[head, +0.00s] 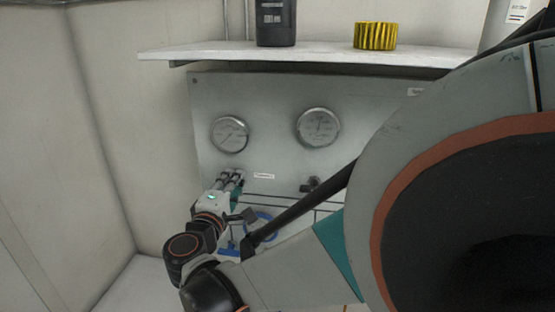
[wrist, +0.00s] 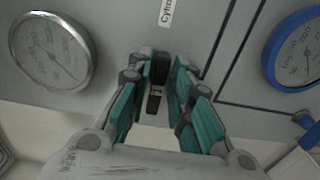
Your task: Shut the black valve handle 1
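A black valve handle (wrist: 160,68) on the grey panel shows in the wrist view, just below a white label. My gripper (wrist: 163,75) reaches up to the panel with its teal-padded fingers on both sides of this handle. The handle's lower end points down between the fingers. The pads are very close to the handle; I cannot tell whether they touch it. In the head view my gripper (head: 233,178) is at the panel below the left gauge and hides the handle there.
The panel (head: 270,100) carries a left gauge (head: 229,134) and a right gauge (head: 318,127). Another dark valve (head: 311,185) sits below the right gauge. A blue-rimmed gauge (wrist: 298,50) is right of my fingers. A shelf (head: 200,52) overhangs the panel; a wall stands left.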

